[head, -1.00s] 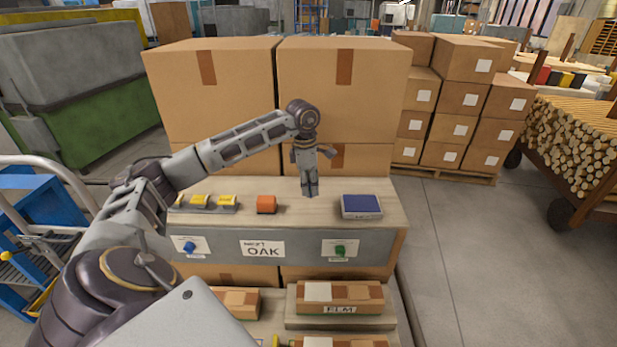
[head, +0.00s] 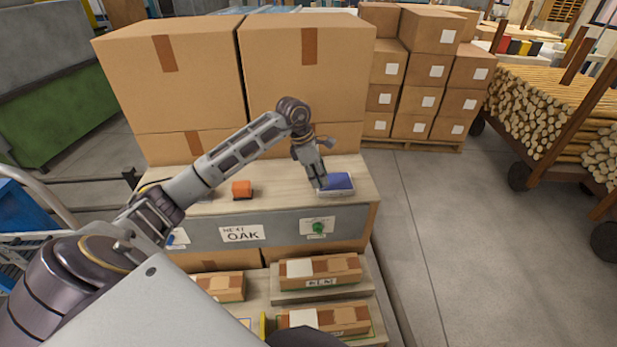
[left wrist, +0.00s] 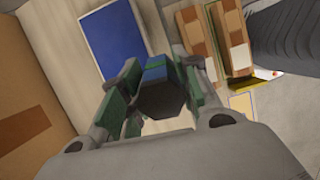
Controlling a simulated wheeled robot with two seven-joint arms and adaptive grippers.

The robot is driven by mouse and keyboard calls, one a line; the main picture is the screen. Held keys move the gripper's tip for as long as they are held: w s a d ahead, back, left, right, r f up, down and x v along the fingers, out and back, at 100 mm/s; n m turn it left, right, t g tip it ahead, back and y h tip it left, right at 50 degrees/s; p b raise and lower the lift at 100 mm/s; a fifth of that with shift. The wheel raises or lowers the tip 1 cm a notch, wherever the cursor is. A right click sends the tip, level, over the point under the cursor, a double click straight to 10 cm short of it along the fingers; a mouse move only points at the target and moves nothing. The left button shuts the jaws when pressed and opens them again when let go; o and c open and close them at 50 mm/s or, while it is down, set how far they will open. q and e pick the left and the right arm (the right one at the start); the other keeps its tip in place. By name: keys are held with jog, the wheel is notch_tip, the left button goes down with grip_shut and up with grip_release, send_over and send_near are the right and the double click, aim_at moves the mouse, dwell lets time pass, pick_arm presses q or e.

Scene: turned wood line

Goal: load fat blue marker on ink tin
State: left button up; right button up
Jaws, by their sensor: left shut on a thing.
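The ink tin (head: 337,183), a flat light box with a blue top, sits on the wooden bench top near its right end. It also shows in the left wrist view (left wrist: 113,38), up and left of the fingers. My left gripper (head: 318,182) points down at the tin's left edge. In the left wrist view its green-padded fingers are shut on the fat blue marker (left wrist: 158,92), which shows a dark end and a blue band. The marker cannot be made out in the head view. Whether it touches the tin, I cannot tell. My right gripper is not in view.
An orange block (head: 242,189) stands on the bench left of the tin. Large cardboard boxes (head: 305,75) rise close behind the bench. A green knob (head: 319,227) is on the bench front. Boxed wood pieces (head: 320,270) lie on lower shelves.

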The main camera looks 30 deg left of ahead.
pick_arm(q)
jog(key=w+r+t+h, duration=0.2)
jog(key=w+r, duration=0.2)
jog(key=w, duration=0.3)
jog(key=shift+w+a+n, duration=0.2)
jog(key=shift+w+n, duration=0.05)
jog(key=shift+n, duration=0.15)
jog(key=shift+f, duration=0.15)
jog(key=shift+f+b, duration=1.35)
jog(key=shift+f, duration=1.5)
jog(key=shift+f+b, duration=0.5)
jog(key=shift+f, duration=0.2)
dwell(0.7)
notch_tip(320, 180, up, 7)
jog(key=p, duration=0.3)
dwell(1.1)
